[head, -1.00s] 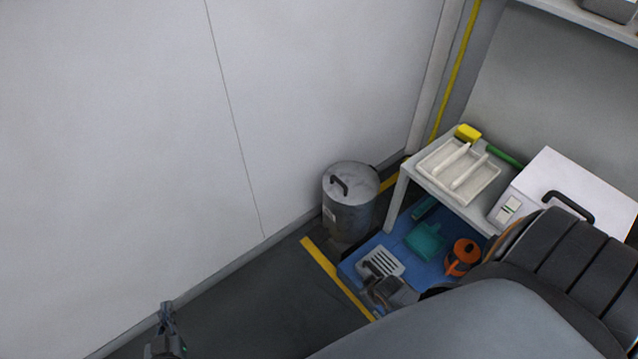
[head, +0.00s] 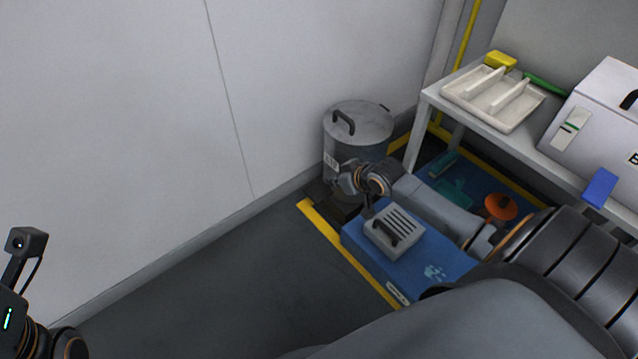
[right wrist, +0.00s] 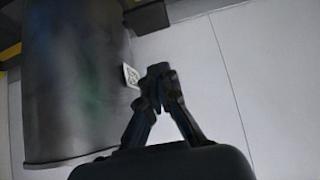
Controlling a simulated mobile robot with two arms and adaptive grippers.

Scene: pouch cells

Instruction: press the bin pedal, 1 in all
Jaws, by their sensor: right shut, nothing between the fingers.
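The bin (head: 368,125) is a grey metal cylinder with a closed lid, a black lid handle and a small white label. It stands upright by the white wall. My right gripper (head: 343,184) is shut and empty, low in front of the bin's foot. In the right wrist view the bin (right wrist: 75,80) fills the left side, and the shut fingertips (right wrist: 158,70) show beside its label. Dark low parts show at the bin's foot, but I cannot make out the pedal clearly. Contact cannot be told. My left arm shows at the lower left; its fingers are out of frame.
A table with a white divided tray (head: 492,98) and a white box (head: 604,110) stands right. The dark floor left of the yellow line is clear.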

